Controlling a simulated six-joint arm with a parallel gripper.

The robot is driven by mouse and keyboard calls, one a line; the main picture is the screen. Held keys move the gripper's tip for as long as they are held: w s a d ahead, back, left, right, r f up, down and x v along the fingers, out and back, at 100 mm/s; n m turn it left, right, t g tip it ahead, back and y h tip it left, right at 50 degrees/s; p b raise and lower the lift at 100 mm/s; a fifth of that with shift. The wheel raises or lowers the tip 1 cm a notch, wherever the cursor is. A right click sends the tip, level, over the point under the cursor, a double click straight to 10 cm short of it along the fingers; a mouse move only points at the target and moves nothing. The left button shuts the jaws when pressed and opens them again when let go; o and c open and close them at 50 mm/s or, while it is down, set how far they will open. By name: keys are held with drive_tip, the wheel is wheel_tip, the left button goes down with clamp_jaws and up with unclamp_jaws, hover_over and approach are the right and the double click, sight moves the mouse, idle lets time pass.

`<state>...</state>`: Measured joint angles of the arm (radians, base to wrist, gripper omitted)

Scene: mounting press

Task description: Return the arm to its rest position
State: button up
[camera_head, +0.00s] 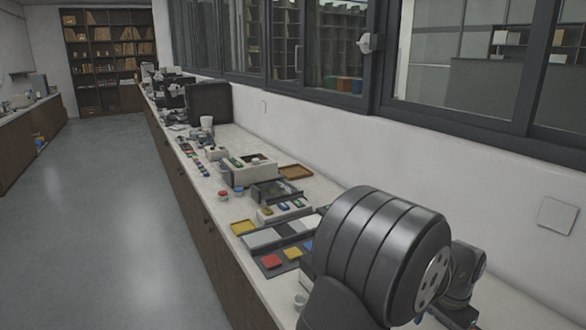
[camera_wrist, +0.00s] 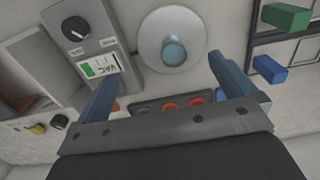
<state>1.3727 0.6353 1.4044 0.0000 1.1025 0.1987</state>
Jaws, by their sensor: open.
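My gripper (camera_wrist: 160,67) shows in the wrist view as two blue fingers spread wide apart, with nothing between them. Beyond the fingers is a round pale disc (camera_wrist: 152,38) with a bluish centre. Left of it is a grey control box (camera_wrist: 88,32) with a black knob and a green-and-white label. In the head view my dark grey arm fills the lower right, and my gripper cannot be made out there.
A green block (camera_wrist: 286,17) and a blue block (camera_wrist: 269,69) lie at the right of the wrist view. A dark strip with red and orange round parts (camera_wrist: 170,106) is partly hidden behind my gripper. On the bench are a yellow tray (camera_head: 243,227), red pad (camera_head: 271,261) and brown tray (camera_head: 295,171). The wall and windows border the bench.

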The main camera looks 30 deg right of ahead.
drive_tip(key=shift+w+d+f, duration=0.15)
drive_tip(key=shift+w+f, duration=0.2)
drive_tip(key=shift+w, duration=0.25)
drive_tip(key=shift+w+d+f, duration=0.1)
drive_tip(key=shift+w+f, duration=0.2)
drive_tip(key=shift+f, duration=0.45)
